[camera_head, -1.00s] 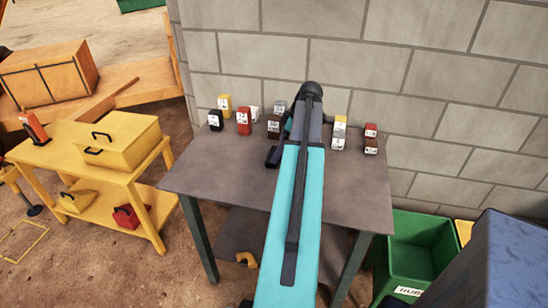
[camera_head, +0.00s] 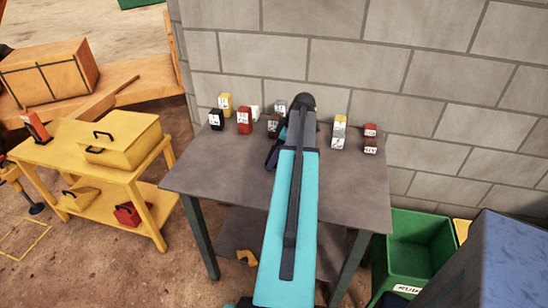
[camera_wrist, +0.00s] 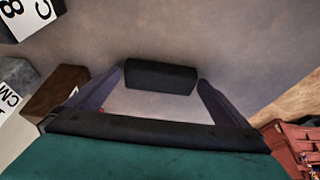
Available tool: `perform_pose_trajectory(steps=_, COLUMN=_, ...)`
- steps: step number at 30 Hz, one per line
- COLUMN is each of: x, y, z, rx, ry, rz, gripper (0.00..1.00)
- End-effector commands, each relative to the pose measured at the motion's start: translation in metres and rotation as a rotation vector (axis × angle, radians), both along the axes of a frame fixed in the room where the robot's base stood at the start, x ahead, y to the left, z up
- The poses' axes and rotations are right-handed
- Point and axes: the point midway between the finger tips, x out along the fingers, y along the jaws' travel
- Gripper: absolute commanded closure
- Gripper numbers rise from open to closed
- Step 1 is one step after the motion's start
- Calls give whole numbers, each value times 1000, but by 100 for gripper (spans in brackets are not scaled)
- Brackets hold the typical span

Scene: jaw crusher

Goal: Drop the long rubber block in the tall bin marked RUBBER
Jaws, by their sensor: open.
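The long rubber block (camera_wrist: 160,77) is a dark, nearly black bar lying on the grey table top in the wrist view. My gripper (camera_wrist: 161,74) is open, with one finger at each end of the block. The block looks to lie between the fingertips; I cannot tell whether either finger touches it. In the head view my teal arm hides the block and most of the gripper. The green bin (camera_head: 424,238) stands right of the table, with a white label (camera_head: 407,289) whose visible letters read "RUB".
Several small labelled blocks stand along the back of the table (camera_head: 225,175), near the block wall. In the wrist view a brown block (camera_wrist: 58,89) is close to my left finger. A blue container (camera_head: 500,250) stands front right. A yellow bench (camera_head: 70,165) is at left.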

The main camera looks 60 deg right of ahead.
Motion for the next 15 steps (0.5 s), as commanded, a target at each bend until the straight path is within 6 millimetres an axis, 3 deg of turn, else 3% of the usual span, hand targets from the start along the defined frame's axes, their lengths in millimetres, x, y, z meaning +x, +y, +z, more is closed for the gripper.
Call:
perform_pose_trajectory(steps=3, x=0, y=0, z=0, rx=0, ry=0, rz=0, gripper=0)
perform_pose_trajectory(steps=12, x=0, y=0, z=1, rx=0, ry=0, rz=0, gripper=45)
perform_pose_trajectory(steps=15, x=0, y=0, z=0, rx=0, ry=0, rz=-1, gripper=45)
